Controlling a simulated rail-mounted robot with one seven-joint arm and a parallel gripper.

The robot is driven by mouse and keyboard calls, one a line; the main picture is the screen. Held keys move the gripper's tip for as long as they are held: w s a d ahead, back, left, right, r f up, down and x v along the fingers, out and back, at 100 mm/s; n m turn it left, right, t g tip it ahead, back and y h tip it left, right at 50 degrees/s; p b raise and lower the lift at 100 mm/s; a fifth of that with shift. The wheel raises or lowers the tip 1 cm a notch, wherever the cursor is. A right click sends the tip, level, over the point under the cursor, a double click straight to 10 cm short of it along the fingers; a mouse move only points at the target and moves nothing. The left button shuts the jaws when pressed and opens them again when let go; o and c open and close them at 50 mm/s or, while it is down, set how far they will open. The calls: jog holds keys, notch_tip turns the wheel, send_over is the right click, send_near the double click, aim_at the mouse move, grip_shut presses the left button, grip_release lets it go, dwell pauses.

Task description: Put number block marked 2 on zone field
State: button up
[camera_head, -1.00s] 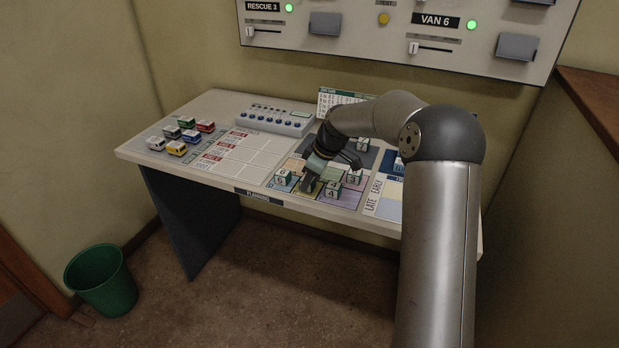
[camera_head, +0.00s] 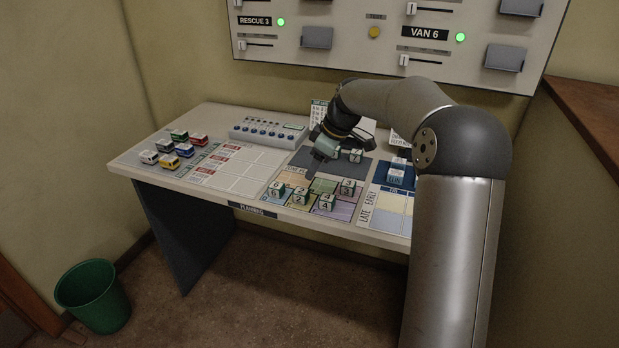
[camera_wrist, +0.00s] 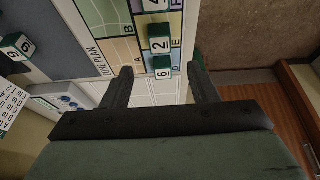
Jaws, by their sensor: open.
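The number block marked 2 (camera_head: 300,197) is a white and green cube at the front edge of the zone plan (camera_head: 316,184). In the wrist view the block (camera_wrist: 159,39) sits on a coloured field next to the letter E. The block marked 6 (camera_head: 276,189) stands beside it, by the letter D; it also shows in the wrist view (camera_wrist: 163,68). My gripper (camera_head: 313,170) is above the plan, behind block 2 and apart from it. In the wrist view my gripper (camera_wrist: 160,68) has its fingers spread with nothing held between them.
Blocks marked 4 (camera_head: 326,202) and 3 (camera_head: 347,187) stand right of block 2. Another block (camera_head: 355,155) is on the dark area behind. Toy vans (camera_head: 170,161), a button box (camera_head: 268,130) and a green bin (camera_head: 93,296) are left.

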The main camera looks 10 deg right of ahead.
jog(key=s+a+m+g+h, duration=0.1)
jog(key=s+a+m, duration=0.1)
jog(key=s, duration=0.6)
jog(key=s+a+m+g+h, duration=0.1)
jog(key=s+a+m+h, duration=0.15)
jog(key=s, duration=0.65)
jog(key=s+f+m, duration=0.3)
jog(key=s, duration=0.7)
jog(key=s+f+m, duration=0.3)
jog(key=s, duration=0.8)
jog(key=shift+d+f+m, duration=0.3)
jog(key=shift+m, duration=0.05)
